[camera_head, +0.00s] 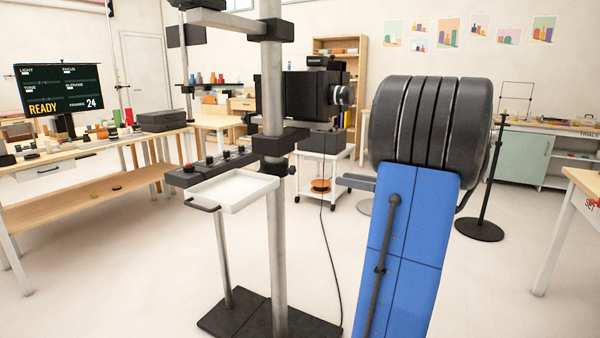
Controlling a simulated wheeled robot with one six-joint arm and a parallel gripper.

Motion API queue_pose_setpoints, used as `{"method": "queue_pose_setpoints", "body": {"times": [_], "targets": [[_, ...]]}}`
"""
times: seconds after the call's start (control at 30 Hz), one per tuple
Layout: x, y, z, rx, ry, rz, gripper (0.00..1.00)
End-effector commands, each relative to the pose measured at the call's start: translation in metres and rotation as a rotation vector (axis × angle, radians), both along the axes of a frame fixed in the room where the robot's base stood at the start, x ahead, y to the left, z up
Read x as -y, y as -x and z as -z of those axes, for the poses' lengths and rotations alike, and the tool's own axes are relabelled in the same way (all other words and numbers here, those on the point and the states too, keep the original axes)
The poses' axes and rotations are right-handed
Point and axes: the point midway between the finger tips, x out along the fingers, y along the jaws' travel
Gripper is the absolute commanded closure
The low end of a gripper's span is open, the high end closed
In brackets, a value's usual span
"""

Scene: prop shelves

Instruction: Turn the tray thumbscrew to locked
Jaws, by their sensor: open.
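The white tray (232,190) is held level on the left side of an upright metal post (279,220). A dark handle (203,205) sticks out at its front left. A black clamp (275,165) joins the tray to the post. A small dark knob (292,170) on the clamp's right side looks like the thumbscrew; its turn position is too small to read. My large blue and black arm fills the right of the view, apart from the tray in the picture. I cannot make out my gripper; the arm hides what lies behind it.
A black camera (313,98) stands behind the post, over a white cart (325,175). The stand's black base (262,318) lies on the floor. A workbench (80,180) is at left; open floor lies between.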

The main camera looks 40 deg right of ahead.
Motion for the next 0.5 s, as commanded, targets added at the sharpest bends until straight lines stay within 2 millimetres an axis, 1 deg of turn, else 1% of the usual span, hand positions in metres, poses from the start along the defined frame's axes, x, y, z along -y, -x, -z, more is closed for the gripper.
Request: {"method": "queue_pose_setpoints", "body": {"times": [0.17, 0.5], "targets": [[-0.005, -0.012, 0.0, 0.003, 0.002, -0.001, 0.56], [-0.025, -0.059, 0.0, 0.001, 0.002, -0.004, 0.56]]}}
